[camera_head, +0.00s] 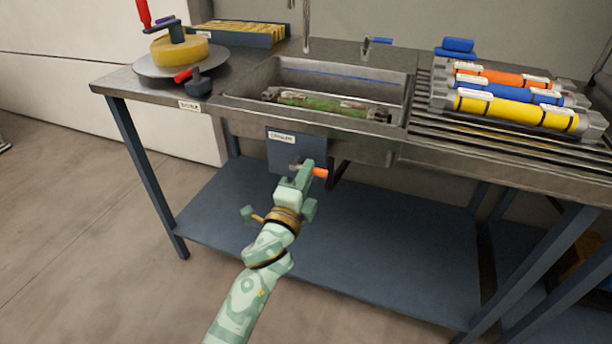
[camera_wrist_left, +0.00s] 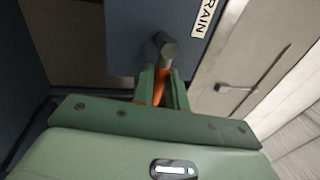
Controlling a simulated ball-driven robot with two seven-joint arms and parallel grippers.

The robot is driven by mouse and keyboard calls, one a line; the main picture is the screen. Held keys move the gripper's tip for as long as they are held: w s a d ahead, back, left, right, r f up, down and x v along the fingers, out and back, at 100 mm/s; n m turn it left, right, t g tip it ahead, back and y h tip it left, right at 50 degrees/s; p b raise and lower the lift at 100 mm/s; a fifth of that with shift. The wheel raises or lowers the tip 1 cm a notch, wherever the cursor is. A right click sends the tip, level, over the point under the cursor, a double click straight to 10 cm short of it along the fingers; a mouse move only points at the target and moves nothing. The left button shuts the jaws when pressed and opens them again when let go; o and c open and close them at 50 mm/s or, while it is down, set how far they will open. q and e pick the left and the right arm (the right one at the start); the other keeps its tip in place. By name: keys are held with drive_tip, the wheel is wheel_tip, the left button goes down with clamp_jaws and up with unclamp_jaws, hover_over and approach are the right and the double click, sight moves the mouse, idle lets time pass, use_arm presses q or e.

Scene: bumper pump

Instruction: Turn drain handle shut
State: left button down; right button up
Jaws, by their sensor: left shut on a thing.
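The drain handle (camera_head: 320,172) has an orange grip and sticks out from a blue-grey box (camera_head: 283,150) labelled as the drain, under the sink's front. My left gripper (camera_head: 304,172) reaches up to it from below, and its fingers cover part of it. In the left wrist view the handle's grey pivot (camera_wrist_left: 166,46) shows on the box. Below the pivot, the orange grip (camera_wrist_left: 159,86) lies between the two green fingers (camera_wrist_left: 162,90), which are shut on it. My right gripper is not in view.
Above is a sink basin (camera_head: 345,75) with a dirty green cylinder (camera_head: 325,103) inside. Orange, blue and yellow cylinders (camera_head: 515,110) lie on the rack at right. A round turntable (camera_head: 165,69) stands at left. The lower shelf (camera_head: 360,250) is bare.

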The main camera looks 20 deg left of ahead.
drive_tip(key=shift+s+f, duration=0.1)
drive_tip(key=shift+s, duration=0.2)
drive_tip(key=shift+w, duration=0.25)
use_arm(q)
drive_tip(key=c, duration=1.4)
unclamp_jaws()
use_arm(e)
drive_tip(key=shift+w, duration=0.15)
use_arm(q)
drive_tip(key=shift+a, duration=0.1)
